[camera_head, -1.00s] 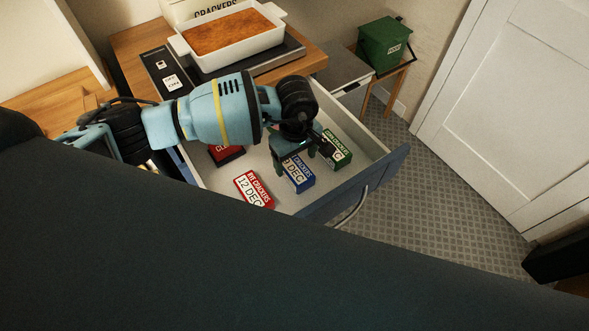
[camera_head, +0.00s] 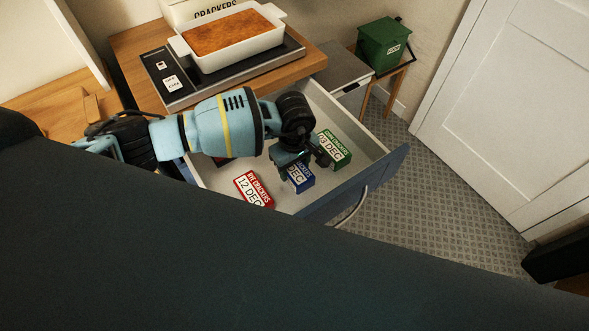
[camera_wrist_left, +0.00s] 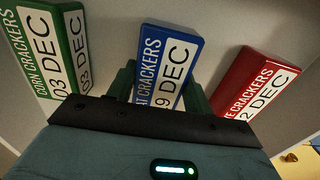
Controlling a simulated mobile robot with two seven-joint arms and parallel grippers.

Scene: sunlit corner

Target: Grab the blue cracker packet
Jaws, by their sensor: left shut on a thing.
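The blue cracker packet (camera_head: 300,177) lies in the open drawer, partly hidden by my left gripper (camera_head: 302,166). In the left wrist view the blue packet (camera_wrist_left: 167,65) stands between the two fingers of the gripper (camera_wrist_left: 163,90), its white label reading "9 DEC". My left gripper is shut on it. The packet still appears down at the drawer floor. My right gripper is not in view.
In the drawer (camera_head: 222,184), a green corn cracker packet (camera_head: 333,150) lies to the right and a red rye cracker packet (camera_head: 254,189) to the left. The drawer front (camera_head: 350,192) bounds the near side. A baking dish (camera_head: 228,42) stands on the counter behind.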

